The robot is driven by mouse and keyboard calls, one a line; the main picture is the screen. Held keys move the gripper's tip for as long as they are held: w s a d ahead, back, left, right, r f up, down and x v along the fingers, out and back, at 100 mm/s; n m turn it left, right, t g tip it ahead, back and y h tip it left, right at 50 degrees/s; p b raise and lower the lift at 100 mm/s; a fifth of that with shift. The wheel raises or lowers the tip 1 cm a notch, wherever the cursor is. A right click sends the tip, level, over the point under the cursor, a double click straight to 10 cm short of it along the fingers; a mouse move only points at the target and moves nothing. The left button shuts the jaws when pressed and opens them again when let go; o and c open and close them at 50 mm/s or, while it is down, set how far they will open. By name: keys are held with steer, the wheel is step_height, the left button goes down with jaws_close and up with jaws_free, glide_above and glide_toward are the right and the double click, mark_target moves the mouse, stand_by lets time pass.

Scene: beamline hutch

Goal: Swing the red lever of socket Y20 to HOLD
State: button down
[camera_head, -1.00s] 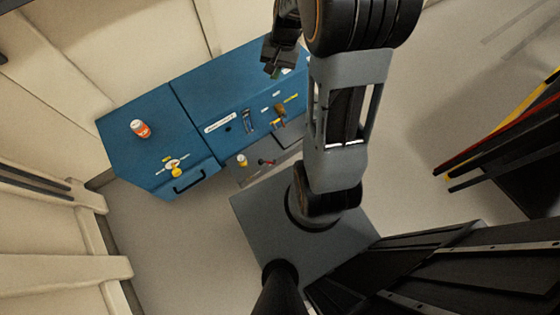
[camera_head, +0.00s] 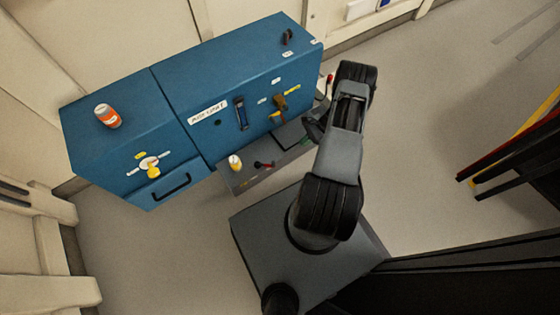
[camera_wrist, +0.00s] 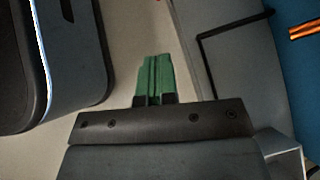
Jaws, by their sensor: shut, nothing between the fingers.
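A small lever with a red part and a dark end (camera_head: 264,165) sits on the low grey shelf at the front of the blue cabinet. Another small red-tipped piece (camera_head: 329,79) shows at the cabinet's right end, beside my arm. No Y20 or HOLD marking is legible, so I cannot tell which belongs to that socket. My gripper (camera_head: 306,141) is low in front of the cabinet's right part, over the shelf's right side and right of the first lever. In the wrist view its green fingers (camera_wrist: 154,77) are together and empty. No red lever shows there.
The blue cabinet (camera_head: 225,70) carries an orange-and-white can (camera_head: 108,116), a yellow valve knob (camera_head: 153,169), a black drawer handle (camera_head: 172,186) and a brown-and-yellow handle (camera_head: 280,103). A yellow-and-white cylinder (camera_head: 235,162) stands left of the shelf lever. Dark rails (camera_head: 510,155) are at right.

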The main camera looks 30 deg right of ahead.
stand_by(0.3)
steer(key=a+r+b+x, duration=0.2)
steer(key=b+x, duration=0.2)
steer(key=x, duration=0.9)
stand_by(0.3)
